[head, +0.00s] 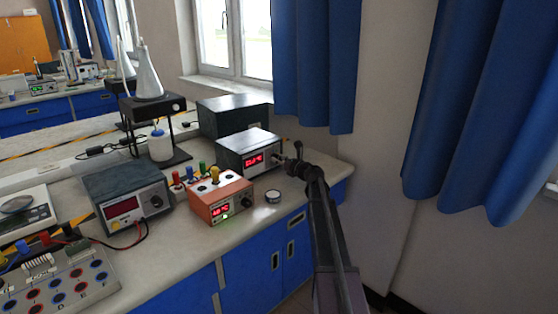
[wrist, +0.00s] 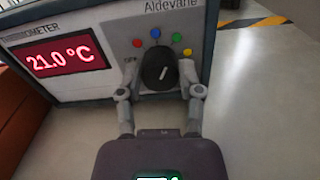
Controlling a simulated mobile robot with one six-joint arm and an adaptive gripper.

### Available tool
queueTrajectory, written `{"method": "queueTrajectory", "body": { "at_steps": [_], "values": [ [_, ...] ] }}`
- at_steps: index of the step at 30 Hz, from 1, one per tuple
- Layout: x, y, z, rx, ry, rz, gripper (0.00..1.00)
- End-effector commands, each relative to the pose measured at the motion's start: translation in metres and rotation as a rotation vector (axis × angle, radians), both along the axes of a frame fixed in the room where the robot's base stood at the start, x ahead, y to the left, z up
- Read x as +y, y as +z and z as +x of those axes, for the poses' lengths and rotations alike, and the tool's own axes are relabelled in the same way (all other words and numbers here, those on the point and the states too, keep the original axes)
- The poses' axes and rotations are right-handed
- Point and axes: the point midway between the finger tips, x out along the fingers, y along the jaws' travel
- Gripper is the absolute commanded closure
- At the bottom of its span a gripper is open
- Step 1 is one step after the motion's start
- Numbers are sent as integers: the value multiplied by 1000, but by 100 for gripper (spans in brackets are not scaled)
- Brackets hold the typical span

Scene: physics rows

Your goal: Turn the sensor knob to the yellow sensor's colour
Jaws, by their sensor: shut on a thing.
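The thermometer (wrist: 95,85) is a grey box with a red display reading 21.0 °C in the wrist view; it also shows in the head view (head: 250,155). Its black sensor knob (wrist: 158,66) has a white pointer line, directed up and slightly right, roughly between the yellow and green dots. Red, yellow, green and blue dots arc above the knob, with an OFF mark at left. My gripper (wrist: 160,90) is shut on the knob, one finger on each side; it shows at the box front in the head view (head: 289,162).
The orange box (head: 222,202) stands just left of the thermometer, with red, blue and green plugs beside it. A small round tin (head: 274,197) lies on the bench in front. A dark power supply (head: 125,196) stands further left. The wall is at right.

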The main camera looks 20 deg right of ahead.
Motion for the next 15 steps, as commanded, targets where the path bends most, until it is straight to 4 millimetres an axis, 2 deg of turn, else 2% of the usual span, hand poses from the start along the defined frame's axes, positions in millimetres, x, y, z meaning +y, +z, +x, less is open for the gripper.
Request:
{"method": "queueTrajectory", "body": {
  "at_steps": [8,15],
  "values": [
    [0,0,1,10,0,30,100],
    [-1,0,1,46,-1,130,100]
  ]
}}
